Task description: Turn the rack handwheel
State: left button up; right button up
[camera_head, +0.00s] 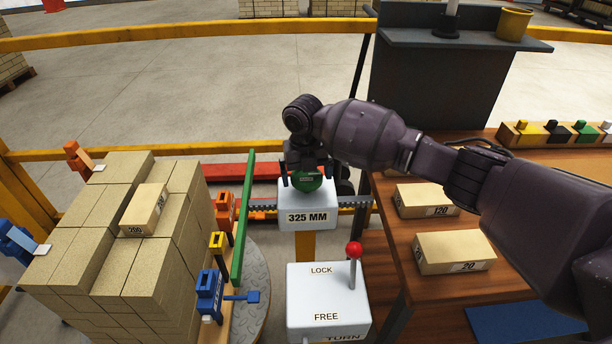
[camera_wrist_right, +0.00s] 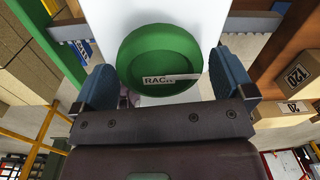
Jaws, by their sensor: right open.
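The green rack handwheel (camera_head: 307,181) sits on top of a white housing (camera_head: 308,204) marked "325 MM". In the right wrist view the handwheel (camera_wrist_right: 162,58) is a round green knob with a partly readable "RAC" label. My right gripper (camera_head: 307,172) is over the handwheel from above. Its two blue fingers (camera_wrist_right: 166,85) are open, one on each side of the wheel, with a gap visible on both sides. A toothed rack (camera_head: 353,202) runs through the housing. My left gripper is not in view.
A white box (camera_head: 328,300) marked LOCK and FREE has a red-knobbed lever (camera_head: 354,251). A brick stack (camera_head: 120,240) stands left, beside a green upright bar (camera_head: 243,215). Bricks (camera_head: 453,251) lie on the wooden table (camera_head: 395,250) at right. A yellow rail (camera_head: 180,40) crosses behind.

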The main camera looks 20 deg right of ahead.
jog(key=shift+f, duration=0.25)
jog(key=shift+c, duration=0.5)
jog(key=c, duration=0.7)
jog(key=shift+o, duration=0.2)
